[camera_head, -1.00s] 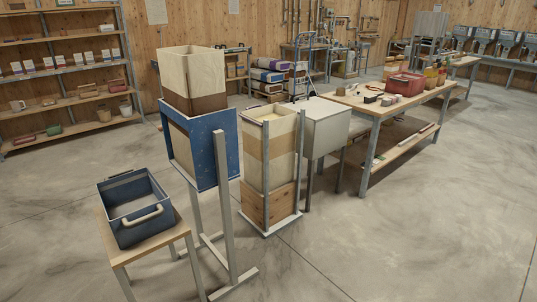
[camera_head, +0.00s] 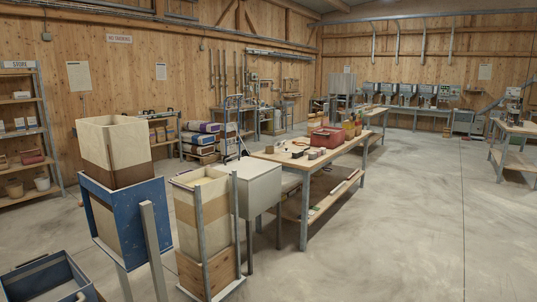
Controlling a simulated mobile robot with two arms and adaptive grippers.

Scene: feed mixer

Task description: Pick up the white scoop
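I cannot make out a white scoop for certain. The long wooden workbench (camera_head: 268,156) carries several small items, some pale, too small to tell apart from here. A red bin (camera_head: 327,138) stands on the same bench, with several bottles or jars behind it. Neither of my grippers is in view.
A blue-framed hopper (camera_head: 167,208), a tall wooden bin (camera_head: 214,228) and a pale grey cabinet (camera_head: 257,190) stand in front of the bench. A dark blue crate (camera_head: 45,278) is at the lower left. Shelves (camera_head: 22,130) line the left. The concrete floor (camera_head: 415,220) is clear at right.

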